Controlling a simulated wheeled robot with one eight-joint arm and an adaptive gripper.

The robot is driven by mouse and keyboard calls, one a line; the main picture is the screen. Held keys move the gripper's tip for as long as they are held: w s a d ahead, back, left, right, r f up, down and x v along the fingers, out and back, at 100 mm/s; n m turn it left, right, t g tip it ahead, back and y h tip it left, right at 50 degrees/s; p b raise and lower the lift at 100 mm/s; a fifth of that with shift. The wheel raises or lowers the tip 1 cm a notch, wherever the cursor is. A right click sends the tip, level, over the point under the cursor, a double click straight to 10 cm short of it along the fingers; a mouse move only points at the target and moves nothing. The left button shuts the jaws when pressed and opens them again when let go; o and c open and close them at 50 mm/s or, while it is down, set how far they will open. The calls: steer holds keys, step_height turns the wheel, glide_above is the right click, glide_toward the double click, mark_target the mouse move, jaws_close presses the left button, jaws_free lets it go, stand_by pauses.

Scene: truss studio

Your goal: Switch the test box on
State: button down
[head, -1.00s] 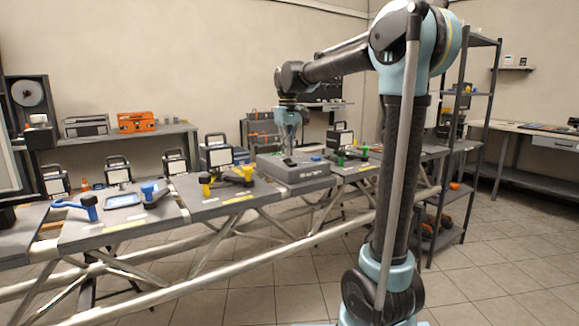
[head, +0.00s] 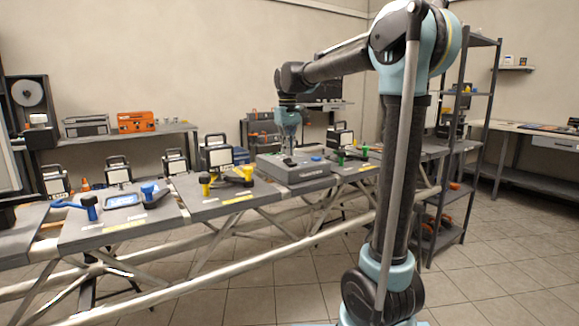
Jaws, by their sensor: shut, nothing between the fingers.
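A grey box (head: 310,173), which looks like the test box, sits on the truss tables in the middle of the head view. On its top are a small black part (head: 289,161) at the left and a blue part (head: 316,158) further right. I cannot tell which is the switch or whether it is on. My gripper (head: 290,153) points down over the left part of the box top, close above the black part. Its fingertips are small here, and I cannot tell if they touch it. The gripper is shut and holds nothing.
Yellow-and-black tools (head: 237,177) lie left of the box, and green ones (head: 350,155) right of it. Blue tools (head: 90,206) and a blue-rimmed tray (head: 124,200) lie further left. Several work lamps (head: 218,154) stand along the back edge. A grey shelf rack (head: 468,130) stands at the right.

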steer(key=shift+f, duration=1.1)
stand_by(0.7)
steer(key=shift+r, duration=3.5)
steer(key=s+d+f+m+t, duration=0.1)
steer(key=s+d+f+m, duration=0.1)
steer(key=s+d+f, duration=0.5)
steer(key=s+d+f+m, duration=0.1)
steer(key=s+d+f, duration=0.4)
steer(key=s+d, duration=0.4)
steer(key=s+d+f+m, duration=0.1)
steer(key=s+d+f, duration=0.1)
steer(key=s+f, duration=0.6)
steer(key=s+d+f+m+t, duration=0.1)
steer(key=s+d+f+m, duration=0.1)
steer(key=s+f, duration=0.6)
step_height(320, 180, down, 2)
steer(key=shift+d+f+m, duration=0.25)
steer(key=shift+d+m, duration=0.05)
steer(key=shift+d, duration=0.45)
